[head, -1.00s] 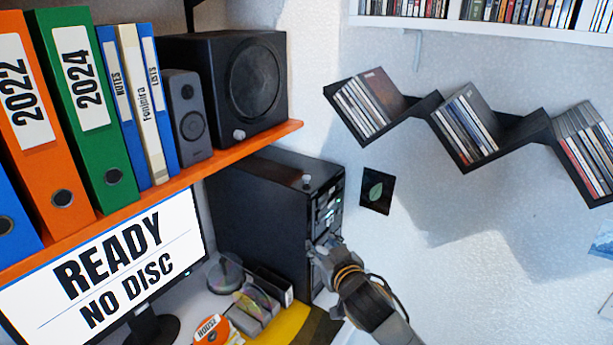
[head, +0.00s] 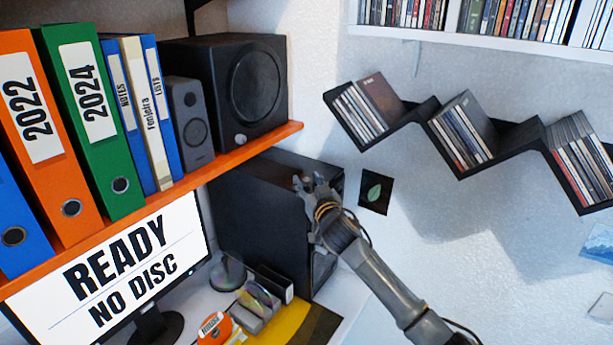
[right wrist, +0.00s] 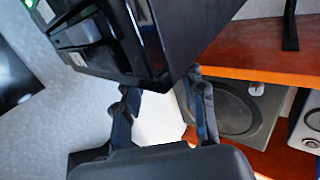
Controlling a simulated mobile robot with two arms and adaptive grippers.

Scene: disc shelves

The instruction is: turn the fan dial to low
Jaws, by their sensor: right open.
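The black computer tower (head: 262,215) stands under the orange shelf in the head view. A small pale dial was visible on its top near the front edge in the earlier head frame; now my right gripper (head: 310,183) covers that spot. The gripper is open, with its fingertips at the tower's upper front edge. In the right wrist view the open fingers (right wrist: 163,84) lie either side of the tower's dark corner (right wrist: 150,55). I see no dial between them, and contact cannot be told. My left gripper is not in view.
A monitor (head: 120,270) stands left. Zigzag disc shelves (head: 410,120) hang on the wall at right. Open space lies before the wall.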

